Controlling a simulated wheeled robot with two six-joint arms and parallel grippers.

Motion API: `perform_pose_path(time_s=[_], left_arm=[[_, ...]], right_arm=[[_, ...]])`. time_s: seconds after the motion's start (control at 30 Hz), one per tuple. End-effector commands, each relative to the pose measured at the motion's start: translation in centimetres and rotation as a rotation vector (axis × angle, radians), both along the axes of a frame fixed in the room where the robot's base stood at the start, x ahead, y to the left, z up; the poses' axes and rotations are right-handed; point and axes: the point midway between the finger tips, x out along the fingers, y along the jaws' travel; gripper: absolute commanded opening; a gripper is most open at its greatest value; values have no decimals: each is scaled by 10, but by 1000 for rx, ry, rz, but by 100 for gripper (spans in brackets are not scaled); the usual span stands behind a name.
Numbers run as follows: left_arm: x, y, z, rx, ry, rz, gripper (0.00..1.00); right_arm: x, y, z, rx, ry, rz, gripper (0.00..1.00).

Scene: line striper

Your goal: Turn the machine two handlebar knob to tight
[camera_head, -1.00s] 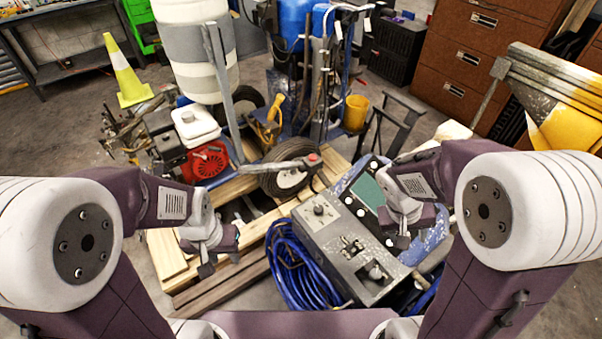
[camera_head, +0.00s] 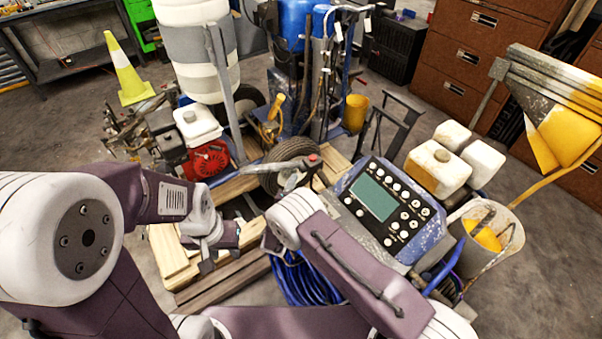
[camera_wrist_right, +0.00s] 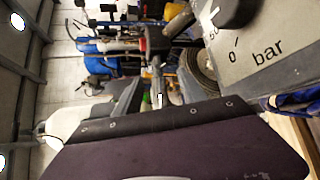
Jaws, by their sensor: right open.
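Machine two cannot be told apart by any label. A handlebar (camera_head: 290,166) with a red-tipped end (camera_head: 313,159) lies across a wheel in the middle of the head view; whether that tip is the knob is unclear. My right arm bends across the front of the machines, and its gripper (camera_head: 270,243) is mostly hidden behind my own wrist; it is open. In the right wrist view, a dark knob (camera_wrist_right: 238,10) stands close by on a grey panel marked "0" and "bar" (camera_wrist_right: 262,52). My left gripper (camera_head: 207,262) hangs over the wooden boards, holding nothing visible.
A blue-grey console (camera_head: 385,205) with a screen and several knobs stands right of my right arm. Blue hose (camera_head: 305,283) is coiled below it. White jugs (camera_head: 437,172) and a bucket (camera_head: 488,240) stand at the right. Wooden boards (camera_head: 175,262) lie at the left.

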Motion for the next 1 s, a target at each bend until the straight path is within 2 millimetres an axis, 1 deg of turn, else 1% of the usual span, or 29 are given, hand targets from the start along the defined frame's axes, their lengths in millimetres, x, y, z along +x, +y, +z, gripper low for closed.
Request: perform_pose_path(time_s=[0.3,0.4,0.57,0.77,0.8,0.87,0.9,0.93,0.97,1.0], left_arm=[[0,0,-2,0,0,0,36],[0,0,-4,0,0,0,36],[0,0,-5,0,0,0,36],[0,0,-5,0,0,0,36],[0,0,-5,0,0,0,36],[0,0,-5,0,0,0,36],[0,0,-5,0,0,0,36],[0,0,-5,0,0,0,36],[0,0,-5,0,0,0,36],[0,0,-5,0,0,0,36]], right_arm=[[59,-16,-16,1,-2,-6,48],[73,-19,-19,2,-1,-6,48],[82,-21,-21,0,0,-4,48],[82,-21,-21,-1,0,-3,48],[82,-21,-21,-1,0,-3,43],[82,-21,-21,-1,0,-3,26],[82,-21,-21,-1,0,-3,15],[82,-21,-21,-1,1,-3,6],[82,-21,-21,-1,1,-3,0],[82,-21,-21,-1,1,-3,0]])
